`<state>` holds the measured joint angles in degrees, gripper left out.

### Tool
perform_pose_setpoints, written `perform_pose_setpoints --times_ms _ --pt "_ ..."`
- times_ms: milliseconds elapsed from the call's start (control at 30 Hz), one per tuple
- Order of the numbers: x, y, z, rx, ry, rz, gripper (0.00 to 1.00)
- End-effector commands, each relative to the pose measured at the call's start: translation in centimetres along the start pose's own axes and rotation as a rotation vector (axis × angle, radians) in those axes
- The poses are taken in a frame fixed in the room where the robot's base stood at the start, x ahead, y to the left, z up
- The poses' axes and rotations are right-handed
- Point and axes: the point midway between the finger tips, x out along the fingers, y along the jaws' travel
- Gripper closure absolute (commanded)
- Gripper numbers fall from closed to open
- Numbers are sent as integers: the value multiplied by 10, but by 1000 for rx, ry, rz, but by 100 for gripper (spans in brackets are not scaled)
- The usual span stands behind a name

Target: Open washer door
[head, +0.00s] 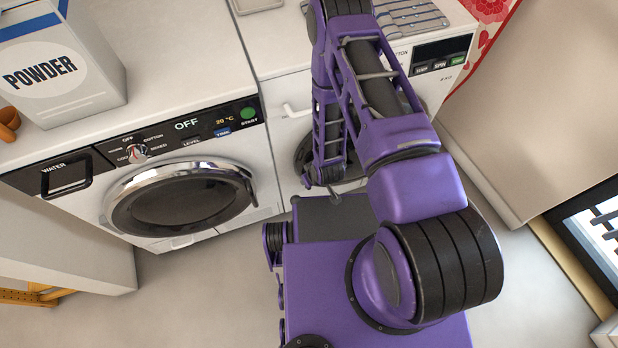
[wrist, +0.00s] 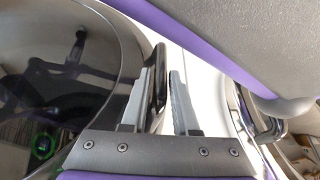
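The washer (head: 438,92), a white machine with TEMP and SPIN buttons, stands behind my arm in the head view. Its round dark door (head: 303,160) is shut and mostly hidden by the arm. In the wrist view the dark glass door (wrist: 60,60) fills the left side, with an upright black handle (wrist: 159,75) at its right edge. My gripper (wrist: 160,85) is open, its two grey fingers apart. The handle appears between the fingers, close to the left one. I cannot tell whether it touches. My fingertips are not clear in the head view.
Left of the washer stands a white machine (head: 215,140) with a WATER drawer, an OFF display and a chrome-ringed shut door (head: 180,200). A POWDER box (head: 55,70) stands on it. A folded striped cloth (head: 410,17) lies on the washer. Floor (head: 190,290) is clear at front left.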

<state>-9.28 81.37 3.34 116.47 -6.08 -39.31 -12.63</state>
Motion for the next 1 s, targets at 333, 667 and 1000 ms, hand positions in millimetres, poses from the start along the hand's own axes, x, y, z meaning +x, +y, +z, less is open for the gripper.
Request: perform_pose_setpoints --times_ms 333,667,1000 --pt "0 0 0 0 0 0 100" --pt "0 0 0 0 0 0 100" --pt "0 0 0 0 0 0 100"
